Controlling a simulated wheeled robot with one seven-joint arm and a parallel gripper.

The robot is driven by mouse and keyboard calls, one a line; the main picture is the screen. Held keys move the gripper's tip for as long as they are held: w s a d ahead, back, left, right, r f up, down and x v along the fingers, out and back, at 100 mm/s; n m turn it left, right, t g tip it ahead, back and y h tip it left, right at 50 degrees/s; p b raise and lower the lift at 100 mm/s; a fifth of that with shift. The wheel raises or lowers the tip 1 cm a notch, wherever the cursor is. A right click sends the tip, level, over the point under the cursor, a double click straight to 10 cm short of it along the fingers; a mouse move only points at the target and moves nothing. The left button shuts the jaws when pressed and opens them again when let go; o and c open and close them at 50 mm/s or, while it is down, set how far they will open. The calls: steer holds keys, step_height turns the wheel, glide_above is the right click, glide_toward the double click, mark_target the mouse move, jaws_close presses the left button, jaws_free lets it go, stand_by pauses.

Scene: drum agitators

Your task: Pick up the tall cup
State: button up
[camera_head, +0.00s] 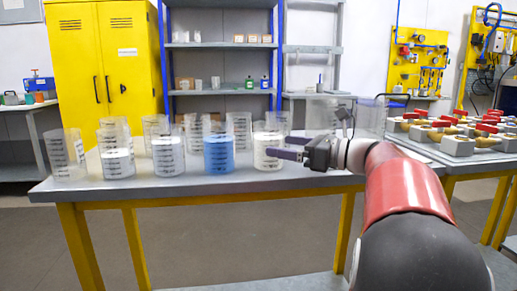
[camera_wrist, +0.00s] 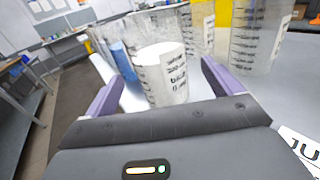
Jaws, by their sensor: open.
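Several clear graduated cups stand on the grey table; I cannot tell for sure which one the task calls the tall cup. A cup with white contents (camera_head: 268,155) stands at the right end of the front row. My gripper (camera_head: 278,147) is open beside it, reaching in from the right. In the wrist view, a white-filled cup (camera_wrist: 165,75) with black markings stands upright between the fingers of my open gripper (camera_wrist: 160,88), with no clear contact seen. A blue-filled cup (camera_head: 219,153) is left of it, and it also shows in the wrist view (camera_wrist: 122,60).
More cups stand left, including a clear one (camera_head: 66,155) at the table's left end. A large clear cup (camera_wrist: 256,40) is close on the right in the wrist view. A transparent box (camera_head: 325,113) stands behind my gripper. The table's front edge (camera_head: 190,188) is clear.

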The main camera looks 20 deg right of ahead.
mark_target(263, 142)
steer(key=x, duration=0.6)
steer(key=shift+w+a+f, duration=0.1)
steer(key=shift+w+a, duration=0.1)
steer(key=shift+w, duration=0.05)
steer(key=c, duration=1.1)
steer(key=shift+c, duration=1)
steer(key=shift+r, duration=0.2)
